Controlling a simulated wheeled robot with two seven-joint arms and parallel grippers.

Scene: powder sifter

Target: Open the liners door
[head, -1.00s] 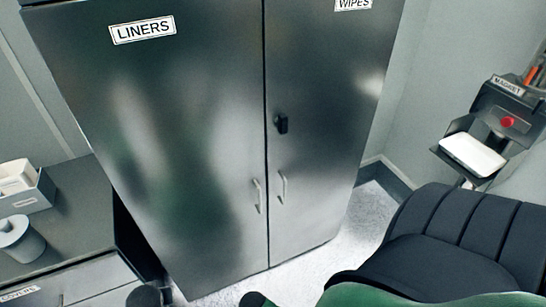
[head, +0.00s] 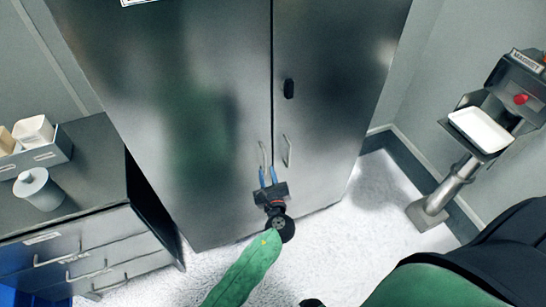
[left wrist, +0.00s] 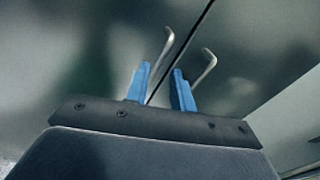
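The liners door (head: 170,110) is the left door of a tall grey metal cabinet and is closed. Its label (head: 138,2) is cut off at the top of the head view. Its handle (head: 263,155) is a thin upright bar near the seam. My left gripper (head: 267,176) is at the handle's lower part, with blue fingers apart. In the left wrist view, the liners handle (left wrist: 164,48) shows between and just beyond the fingertips (left wrist: 160,70); I cannot tell whether they touch it. My right gripper is not visible.
A drawer counter (head: 90,190) stands at left. A magnet stand (head: 455,185) is at right. Floor in front of the cabinet is clear.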

